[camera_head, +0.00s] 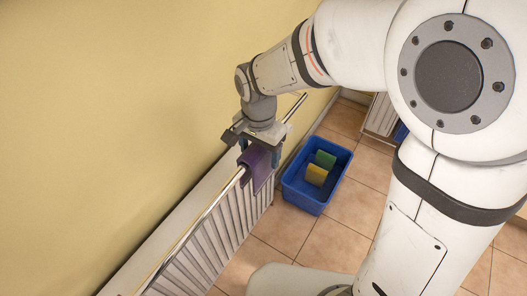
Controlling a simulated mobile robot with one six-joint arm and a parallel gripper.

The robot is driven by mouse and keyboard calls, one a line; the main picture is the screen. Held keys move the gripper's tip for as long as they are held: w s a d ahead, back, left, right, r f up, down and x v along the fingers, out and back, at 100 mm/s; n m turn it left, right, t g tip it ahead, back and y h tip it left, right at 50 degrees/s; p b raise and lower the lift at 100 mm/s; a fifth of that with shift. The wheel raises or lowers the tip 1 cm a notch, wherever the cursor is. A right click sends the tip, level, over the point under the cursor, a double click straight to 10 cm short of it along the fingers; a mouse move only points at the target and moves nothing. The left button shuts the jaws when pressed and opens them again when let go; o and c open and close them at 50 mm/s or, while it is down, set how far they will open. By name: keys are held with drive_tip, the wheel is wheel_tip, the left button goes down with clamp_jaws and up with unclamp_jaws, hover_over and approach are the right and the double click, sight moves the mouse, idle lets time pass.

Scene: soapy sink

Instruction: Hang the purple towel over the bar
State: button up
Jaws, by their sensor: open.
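The purple towel (258,170) lies over the metal bar (205,212), with a flap hanging down on the bar's right side. The far side of the towel is mostly hidden. The bar runs diagonally along the wall above a white ribbed radiator. My gripper (256,150) points down right above the towel, with its open fingers on either side of the towel's upper part. I cannot tell whether the fingers touch the towel.
A blue tub (303,200) stands on the tiled floor to the right, with a green sponge (325,160) and a yellow sponge (316,175) in it. The white radiator (205,255) is below the bar. The yellow wall (100,110) is close on the left.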

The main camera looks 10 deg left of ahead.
wheel_tip(320, 180, up, 8)
drive_tip(key=shift+f, duration=0.1)
drive_tip(key=s+d+n+t, duration=0.1)
drive_tip(key=s+d+n, duration=0.1)
drive_tip(key=d, duration=1)
drive_tip(key=s+d+n+t, duration=0.1)
drive_tip(key=s+d, duration=0.4)
drive_tip(key=d, duration=0.7)
drive_tip(key=shift+s+d+r+n+t+p, duration=0.15)
drive_tip(key=shift+r+n+t+p, duration=0.2)
drive_tip(key=shift+n, duration=0.45)
drive_tip(key=shift+c, duration=0.4)
